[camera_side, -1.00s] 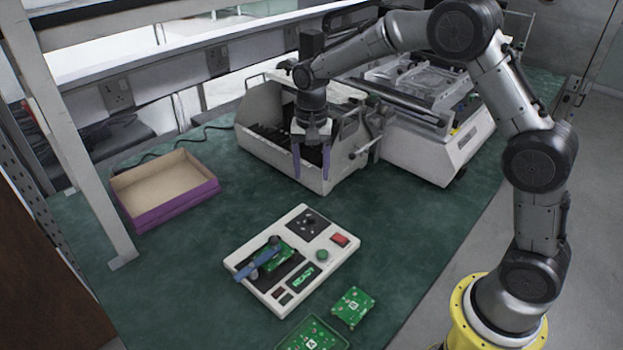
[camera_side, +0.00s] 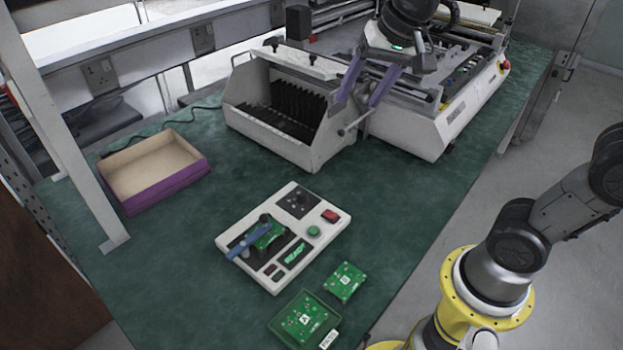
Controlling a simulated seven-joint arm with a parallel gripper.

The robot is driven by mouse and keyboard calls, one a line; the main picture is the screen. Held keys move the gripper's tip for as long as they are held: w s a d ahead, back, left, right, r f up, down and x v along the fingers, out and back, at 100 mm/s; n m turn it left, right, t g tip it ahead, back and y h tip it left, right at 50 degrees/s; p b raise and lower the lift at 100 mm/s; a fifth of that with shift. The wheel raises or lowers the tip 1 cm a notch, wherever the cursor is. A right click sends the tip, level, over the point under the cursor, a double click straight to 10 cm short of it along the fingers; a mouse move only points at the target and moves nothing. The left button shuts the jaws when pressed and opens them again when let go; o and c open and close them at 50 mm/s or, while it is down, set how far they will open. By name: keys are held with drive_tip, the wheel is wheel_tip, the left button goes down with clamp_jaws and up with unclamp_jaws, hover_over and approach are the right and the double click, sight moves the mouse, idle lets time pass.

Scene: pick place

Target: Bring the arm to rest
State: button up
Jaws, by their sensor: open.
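My gripper (camera_side: 356,102) has two purple fingers, spread apart with nothing between them. It is raised at the upper middle, tilted, in front of the white machine and near the right end of the black-slotted rack in the picture. Whether its fingers touch anything there I cannot tell. My arm runs out of the top of the picture and comes back in at the right, down to its yellow base.
A white fixture (camera_side: 315,256) with a blue bar over a green board stands mid-table. Two green boards (camera_side: 345,282) (camera_side: 303,318) lie in front. A purple-sided box (camera_side: 165,190) is at left, the slotted rack (camera_side: 313,155) and white machine (camera_side: 420,140) behind. Green table between is clear.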

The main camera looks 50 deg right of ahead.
drive_tip(key=s+f+n, duration=0.2)
drive_tip(key=s+n, duration=0.2)
drive_tip(key=s, duration=0.3)
drive_tip(key=s+f+n+t, duration=0.1)
drive_tip(key=s+f+n, duration=0.2)
drive_tip(key=s, duration=0.5)
drive_tip(key=shift+s+f+n, duration=0.15)
drive_tip(key=shift+f+n, duration=0.2)
drive_tip(key=shift+n, duration=0.05)
idle(0.5)
